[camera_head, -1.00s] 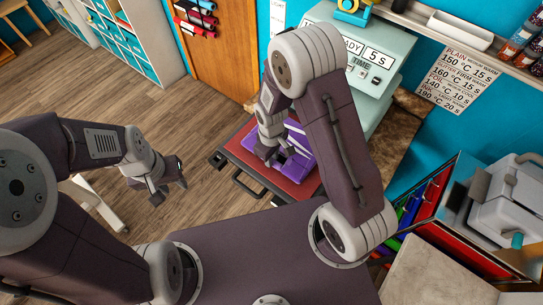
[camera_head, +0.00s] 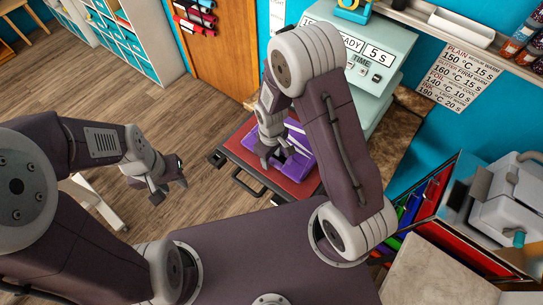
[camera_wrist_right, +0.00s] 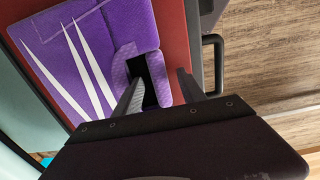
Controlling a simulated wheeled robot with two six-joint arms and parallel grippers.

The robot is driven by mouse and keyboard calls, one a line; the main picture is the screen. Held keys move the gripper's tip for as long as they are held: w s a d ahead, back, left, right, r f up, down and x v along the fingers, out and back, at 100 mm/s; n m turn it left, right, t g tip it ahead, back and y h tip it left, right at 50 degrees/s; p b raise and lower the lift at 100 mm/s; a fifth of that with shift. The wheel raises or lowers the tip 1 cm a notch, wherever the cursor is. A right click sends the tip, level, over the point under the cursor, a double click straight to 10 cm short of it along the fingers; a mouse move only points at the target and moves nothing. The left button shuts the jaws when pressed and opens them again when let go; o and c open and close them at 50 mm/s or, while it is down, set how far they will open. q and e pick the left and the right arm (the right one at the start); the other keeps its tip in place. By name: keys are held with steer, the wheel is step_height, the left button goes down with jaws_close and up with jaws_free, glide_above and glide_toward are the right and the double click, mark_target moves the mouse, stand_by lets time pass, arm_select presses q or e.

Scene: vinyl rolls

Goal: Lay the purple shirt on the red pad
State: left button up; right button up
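The purple shirt (camera_head: 299,160), folded with white stripes, lies on the red pad (camera_head: 237,149) in the head view. It fills much of the right wrist view (camera_wrist_right: 92,60), lying flat with red pad (camera_wrist_right: 176,45) showing along its edge. My right gripper (camera_head: 274,162) is over the near edge of the shirt. My left gripper (camera_head: 170,182) is open and empty over the floor, left of the pad.
The pad sits on a pull-out drawer with a black handle (camera_head: 247,184), in front of a pale green heat press (camera_head: 365,60). A cabinet with colored rolls (camera_head: 420,205) stands at the right. Wooden floor (camera_head: 120,100) is open at the left.

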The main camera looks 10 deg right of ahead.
step_height(320, 180, up, 9)
steer(key=b, duration=0.1)
stand_by(0.5)
steer(key=shift+f, duration=0.1)
